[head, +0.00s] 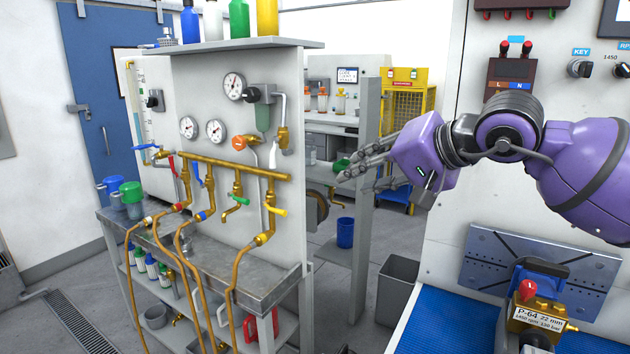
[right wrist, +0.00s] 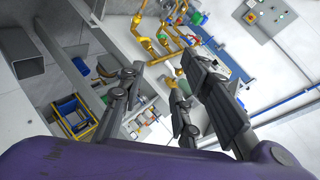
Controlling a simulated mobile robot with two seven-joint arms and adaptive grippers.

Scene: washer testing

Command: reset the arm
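My right arm comes in from the right of the head view, with a purple wrist and dark grey finger links. My right gripper (head: 350,168) points left, in the air between the gauge panel and the right-hand control panel. It also shows in the right wrist view (right wrist: 160,78), where its fingers are spread apart with nothing between them. It is open and empty. My left gripper is not in view.
The gauge panel (head: 285,140) with brass pipes and hoses stands left of my gripper. A grey post (head: 361,225) rises behind it. A pump labelled P-64 (head: 538,318) sits on a blue mat (head: 440,320) at lower right. A grey bin (head: 397,285) stands on the floor.

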